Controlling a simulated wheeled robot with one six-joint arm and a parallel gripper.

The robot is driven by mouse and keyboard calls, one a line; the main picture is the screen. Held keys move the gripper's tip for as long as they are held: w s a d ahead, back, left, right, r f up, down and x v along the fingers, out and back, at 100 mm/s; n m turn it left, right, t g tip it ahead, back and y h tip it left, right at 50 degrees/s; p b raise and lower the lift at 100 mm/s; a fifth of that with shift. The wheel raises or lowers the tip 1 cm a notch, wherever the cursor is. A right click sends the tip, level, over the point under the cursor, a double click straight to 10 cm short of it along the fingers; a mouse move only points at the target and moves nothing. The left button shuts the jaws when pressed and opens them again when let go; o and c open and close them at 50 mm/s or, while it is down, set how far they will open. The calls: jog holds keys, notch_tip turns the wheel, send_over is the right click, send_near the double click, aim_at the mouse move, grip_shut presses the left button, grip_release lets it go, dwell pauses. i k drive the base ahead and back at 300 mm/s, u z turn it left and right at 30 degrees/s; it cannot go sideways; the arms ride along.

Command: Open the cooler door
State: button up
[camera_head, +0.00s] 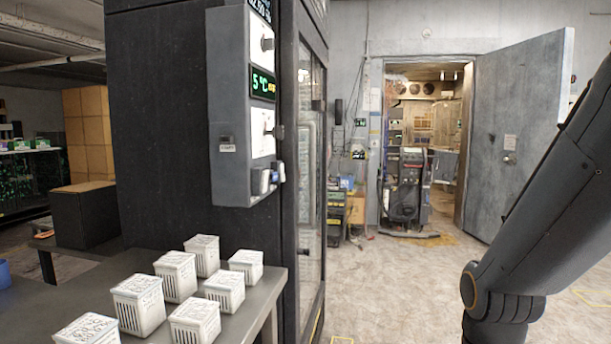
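The cooler (170,120) is a tall black cabinet at the left centre, with its side facing me. Its glass door (310,160) shows at a steep angle on the cabinet's right face and looks shut. A grey control box (228,110) with a green 5 °C readout is on the side panel. Farther back, a grey walk-in door (515,130) stands wide open beside a doorway. My arm crosses the right edge of the picture; my gripper is out of view.
A grey table (60,300) at the lower left holds several white slotted containers (138,303). A dark machine (408,190) stands in the far doorway. The pale floor (400,280) right of the cooler is clear.

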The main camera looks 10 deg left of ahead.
aim_at(297, 29)
jog(key=k, duration=1.15)
jog(key=u, duration=0.7)
jog(key=i, duration=1.3)
jog(key=z, duration=0.65)
jog(key=i, duration=0.75)
jog(key=z, duration=0.7)
